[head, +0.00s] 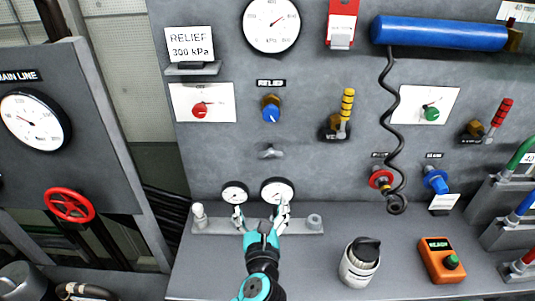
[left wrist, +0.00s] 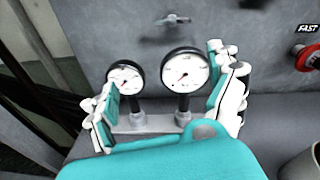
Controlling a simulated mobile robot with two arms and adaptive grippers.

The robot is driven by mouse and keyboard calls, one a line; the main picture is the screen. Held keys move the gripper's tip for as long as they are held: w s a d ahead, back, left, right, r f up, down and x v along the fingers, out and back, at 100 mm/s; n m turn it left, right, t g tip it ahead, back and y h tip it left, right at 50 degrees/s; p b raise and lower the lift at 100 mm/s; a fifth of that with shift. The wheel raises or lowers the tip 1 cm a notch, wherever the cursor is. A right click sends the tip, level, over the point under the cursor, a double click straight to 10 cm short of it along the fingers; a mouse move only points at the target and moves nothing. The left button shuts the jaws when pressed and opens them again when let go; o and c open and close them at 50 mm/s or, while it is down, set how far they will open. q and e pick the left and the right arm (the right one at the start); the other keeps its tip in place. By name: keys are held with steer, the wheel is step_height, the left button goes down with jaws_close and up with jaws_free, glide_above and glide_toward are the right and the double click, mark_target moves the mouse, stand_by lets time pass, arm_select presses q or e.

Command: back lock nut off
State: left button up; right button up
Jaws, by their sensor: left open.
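The relief valve on the panel has a blue knob (head: 271,114) with a brass part (head: 270,101) behind it, which looks like the lock nut. It sits under the RELIEF label (head: 271,83). My left gripper (head: 261,214) is open, low in front of the panel, below the relief valve and apart from it. In the left wrist view its two fingers (left wrist: 165,102) stand wide on either side of two small gauges, with nothing seen held. The relief valve is not in the left wrist view. My right gripper is not in view.
A small gauge (head: 235,193) and a larger one (head: 278,190) stand on a grey rail (head: 215,226) behind the fingers. A grey tap (head: 271,152) juts out above them. A yellow-handled valve (head: 345,112) is to the right. A canister (head: 360,265) and orange tester (head: 441,259) stand on the bench.

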mark_target(270, 157)
arm_select(q)
steer(key=w+m, duration=0.1)
steer(key=w, duration=0.5)
steer(key=w+d+r+m+p, duration=0.1)
steer(key=w, duration=0.5)
steer(key=w+d+r+m+t+p, duration=0.1)
steer(key=w, duration=0.4)
steer(key=shift+w+r+h, duration=0.2)
steer(key=shift+w+h, duration=0.2)
steer(key=shift+c, duration=0.2)
